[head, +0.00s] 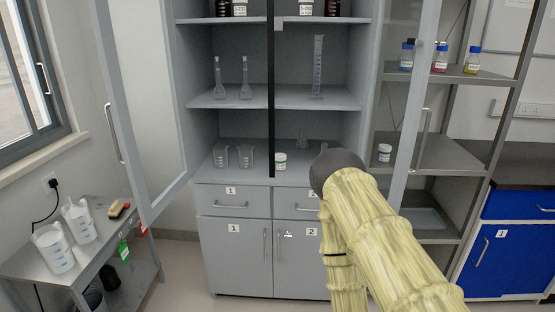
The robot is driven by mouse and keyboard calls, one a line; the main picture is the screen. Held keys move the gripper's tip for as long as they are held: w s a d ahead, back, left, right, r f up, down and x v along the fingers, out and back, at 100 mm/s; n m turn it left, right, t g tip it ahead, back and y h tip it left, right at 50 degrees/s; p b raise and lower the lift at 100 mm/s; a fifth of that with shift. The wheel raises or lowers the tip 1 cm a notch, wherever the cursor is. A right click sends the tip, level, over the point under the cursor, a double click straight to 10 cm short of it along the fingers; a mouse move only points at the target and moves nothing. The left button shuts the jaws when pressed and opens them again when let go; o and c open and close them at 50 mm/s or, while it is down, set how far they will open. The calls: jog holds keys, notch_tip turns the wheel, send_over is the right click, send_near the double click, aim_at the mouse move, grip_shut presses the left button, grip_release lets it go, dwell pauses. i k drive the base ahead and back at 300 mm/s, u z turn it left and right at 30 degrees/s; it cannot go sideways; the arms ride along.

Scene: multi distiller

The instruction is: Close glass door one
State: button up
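A grey cabinet (282,183) stands in the middle with two glass doors on its upper part. The left glass door (153,90) is swung wide open toward me, with its long handle (114,133) on the left side. The right glass door (415,100) is also open, seen nearly edge-on, with a handle (422,136). I see no number on either glass door; the left drawer and lower door below are marked 1. My arm rises at lower right in front of the cabinet. My gripper is not in view.
Cabinet shelves hold flasks (232,80), a measuring cylinder (318,66) and beakers (232,157). A rack (447,155) with bottles stands right. Some floor is clear before the left lower door.

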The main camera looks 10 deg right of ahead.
aim_at(135, 39)
jog(key=k, duration=0.1)
jog(key=u, duration=1.1)
jog(key=i, duration=0.55)
jog(key=z, duration=1.65)
